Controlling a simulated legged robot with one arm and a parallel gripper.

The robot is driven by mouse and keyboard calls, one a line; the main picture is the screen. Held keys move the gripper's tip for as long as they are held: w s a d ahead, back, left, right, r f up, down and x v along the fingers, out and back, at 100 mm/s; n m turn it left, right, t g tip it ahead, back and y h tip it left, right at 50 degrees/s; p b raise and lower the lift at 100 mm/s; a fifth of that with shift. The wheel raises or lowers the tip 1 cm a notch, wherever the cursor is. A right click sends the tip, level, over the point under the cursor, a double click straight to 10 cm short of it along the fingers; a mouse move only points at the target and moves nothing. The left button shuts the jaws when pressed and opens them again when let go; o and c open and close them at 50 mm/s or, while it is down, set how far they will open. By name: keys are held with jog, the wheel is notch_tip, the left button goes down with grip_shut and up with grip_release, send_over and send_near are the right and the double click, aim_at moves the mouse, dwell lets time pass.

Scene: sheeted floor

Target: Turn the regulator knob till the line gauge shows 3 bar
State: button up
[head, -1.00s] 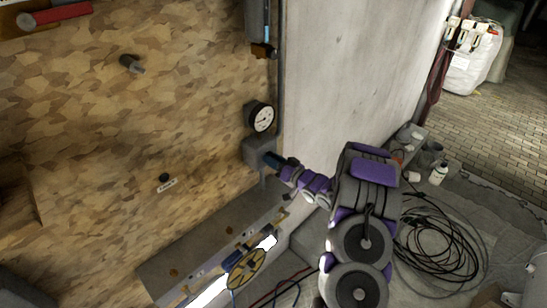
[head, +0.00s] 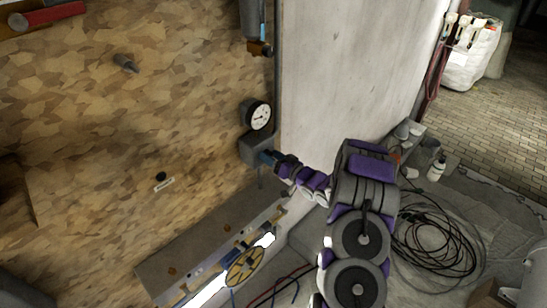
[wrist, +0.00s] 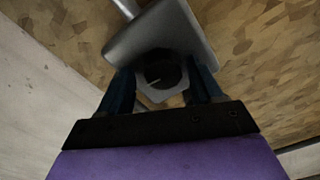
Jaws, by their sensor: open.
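The line gauge (head: 260,115) is a round white dial with a black rim on the chipboard wall; its reading is too small to tell. The grey regulator body (head: 252,147) sits just below it, and its grey metal also fills the top of the wrist view (wrist: 158,38). The dark regulator knob (wrist: 158,78), with a pale mark on its face, lies between the fingers in the wrist view. My gripper (wrist: 160,85) is open, one blue finger on each side of the knob; contact cannot be told. In the head view my gripper (head: 267,157) is at the regulator and hides the knob.
A pipe (head: 278,60) runs up the wall edge beside a grey-blue cylinder (head: 256,18).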

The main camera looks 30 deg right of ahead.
jog(key=shift+s, duration=0.1)
jog(key=b+v, duration=0.2)
jog(key=v, duration=1.5)
jog(key=shift+d, duration=0.15)
jog(key=w+a+n+b, duration=0.2)
jog(key=w+a+b, duration=0.1)
jog(key=w+b, duration=0.4)
jog(key=w+a+n+b, duration=0.2)
jog(key=w+a+b, duration=0.1)
jog(key=w+b, duration=0.5)
jog(key=shift+w+b, duration=0.25)
jog(key=shift+b, duration=0.45)
jog(key=shift+a, duration=0.1)
jog(key=shift+n, duration=0.3)
jog(key=c, duration=1.1)
